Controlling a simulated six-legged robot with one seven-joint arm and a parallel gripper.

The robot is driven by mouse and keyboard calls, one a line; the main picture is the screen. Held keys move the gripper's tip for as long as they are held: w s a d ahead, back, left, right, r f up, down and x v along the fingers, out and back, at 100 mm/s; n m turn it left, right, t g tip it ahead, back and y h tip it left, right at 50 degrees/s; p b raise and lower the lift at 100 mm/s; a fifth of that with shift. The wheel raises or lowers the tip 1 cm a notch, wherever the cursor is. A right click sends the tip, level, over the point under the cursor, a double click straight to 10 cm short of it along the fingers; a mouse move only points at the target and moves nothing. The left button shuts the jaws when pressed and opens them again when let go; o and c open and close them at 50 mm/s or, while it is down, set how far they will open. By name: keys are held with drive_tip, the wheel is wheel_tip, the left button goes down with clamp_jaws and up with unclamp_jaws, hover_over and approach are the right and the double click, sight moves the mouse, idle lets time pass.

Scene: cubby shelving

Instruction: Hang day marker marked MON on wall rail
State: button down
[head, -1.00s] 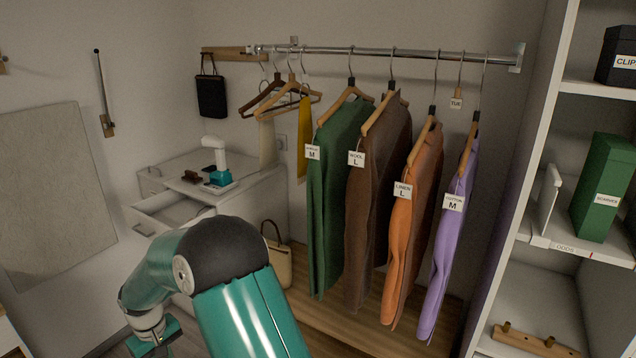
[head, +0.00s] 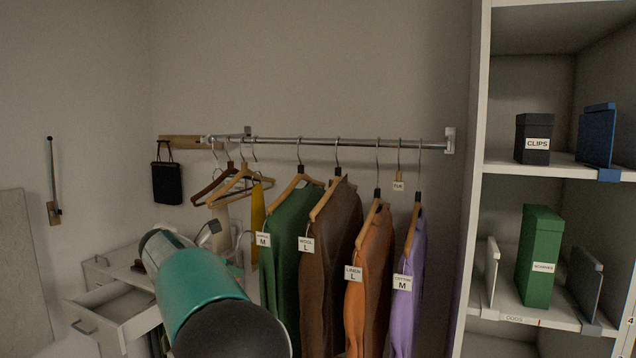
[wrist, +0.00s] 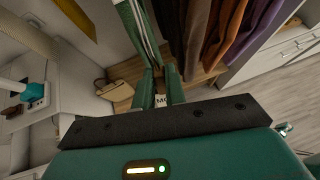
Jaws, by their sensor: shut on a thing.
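My gripper (wrist: 160,86) shows in the wrist view, with its green fingers shut on a small day marker (wrist: 161,101). The letters "MO" show on its white label; the rest is covered. In the head view my arm hides the gripper and marker. The metal rail (head: 315,140) runs along the back wall in the head view, above the hung clothes. A day marker marked TUE (head: 398,185) hangs from its right part by a hook. In the wrist view the fingers are in front of the green garment (wrist: 144,38), and the rail is out of sight.
Green, brown, orange and purple garments (head: 372,270) fill the rail's middle and right. Empty hangers (head: 235,185) and a black bag (head: 167,183) are at left. An open drawer (head: 115,308) juts out at lower left. Tall shelving (head: 476,180) stands right of the rail.

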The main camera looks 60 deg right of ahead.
drive_tip(key=s+d+r+t+h, duration=0.1)
drive_tip(key=s+d+r, duration=0.2)
drive_tip(key=s+r, duration=0.3)
drive_tip(key=s+d+r+n+t+h, duration=0.1)
drive_tip(key=s+d+r, duration=0.3)
drive_tip(key=r, duration=0.6)
drive_tip(key=s+d+r+n+t+h, duration=0.1)
drive_tip(key=s+d+r+h, duration=0.2)
drive_tip(key=s+r, duration=0.5)
drive_tip(key=shift+d, duration=0.25)
